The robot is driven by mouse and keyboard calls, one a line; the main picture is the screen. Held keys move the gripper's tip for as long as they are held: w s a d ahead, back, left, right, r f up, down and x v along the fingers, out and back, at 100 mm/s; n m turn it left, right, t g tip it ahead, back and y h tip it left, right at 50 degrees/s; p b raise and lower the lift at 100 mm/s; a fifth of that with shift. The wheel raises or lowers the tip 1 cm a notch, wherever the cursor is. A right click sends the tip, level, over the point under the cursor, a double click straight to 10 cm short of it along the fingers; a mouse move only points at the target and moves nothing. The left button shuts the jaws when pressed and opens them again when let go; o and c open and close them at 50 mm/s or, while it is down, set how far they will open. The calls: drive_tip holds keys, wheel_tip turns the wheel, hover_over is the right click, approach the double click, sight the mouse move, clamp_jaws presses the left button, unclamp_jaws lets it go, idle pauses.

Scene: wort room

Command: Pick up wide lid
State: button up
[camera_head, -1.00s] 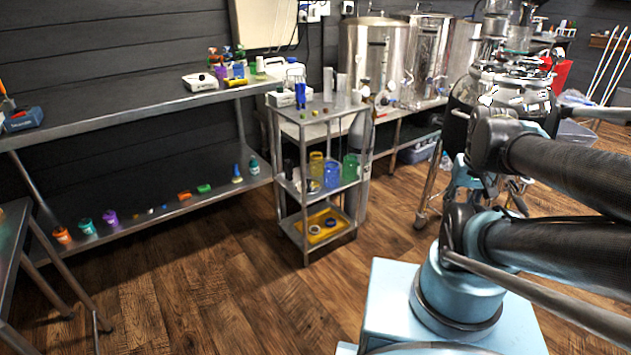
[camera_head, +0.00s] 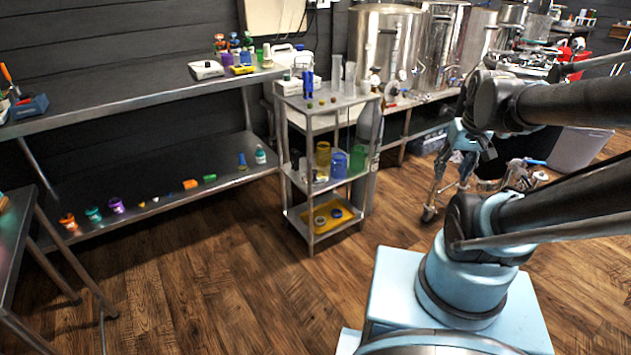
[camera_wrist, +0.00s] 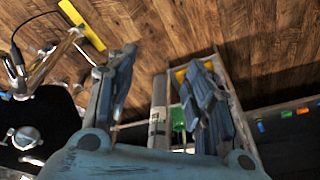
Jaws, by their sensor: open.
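I cannot say for certain which object is the wide lid. Two small round ring-like pieces lie in the yellow tray (camera_head: 303,214) on the bottom shelf of the metal cart: a pale ring (camera_head: 320,221) and a dark blue ring (camera_head: 337,213). Either could be a lid. In the wrist view, my gripper (camera_wrist: 162,58) has its two blue-grey fingers spread apart, with nothing between them. The cart shows behind the right finger there, with a strip of yellow near the fingertip. The rings cannot be made out in that view.
The cart (camera_head: 327,187) holds yellow, blue and green containers on its middle shelf. A long steel bench (camera_head: 150,90) with a lower shelf stands to its left, bearing small coloured items. Steel kettles (camera_head: 385,45) stand behind. The wood floor (camera_head: 240,270) in front of the cart is clear.

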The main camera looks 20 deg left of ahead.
drive_tip(key=w+a+r+n+y, duration=0.1)
drive_tip(key=w+a+r+n, duration=0.15)
drive_tip(key=w+a, duration=0.75)
drive_tip(key=n+y, duration=0.4)
drive_tip(key=n, duration=0.4)
hover_over(315, 171)
drive_tip(key=s+d, duration=0.1)
drive_tip(key=d, duration=0.2)
drive_tip(key=shift+m, duration=0.25)
drive_tip(key=f, duration=2.9)
drive_tip(key=shift+s+a, duration=0.15)
drive_tip(key=shift+a, duration=0.05)
drive_tip(key=shift+x, duration=2.6)
drive_tip(key=shift+d+f, duration=0.1)
drive_tip(key=shift+d, duration=0.1)
clamp_jaws()
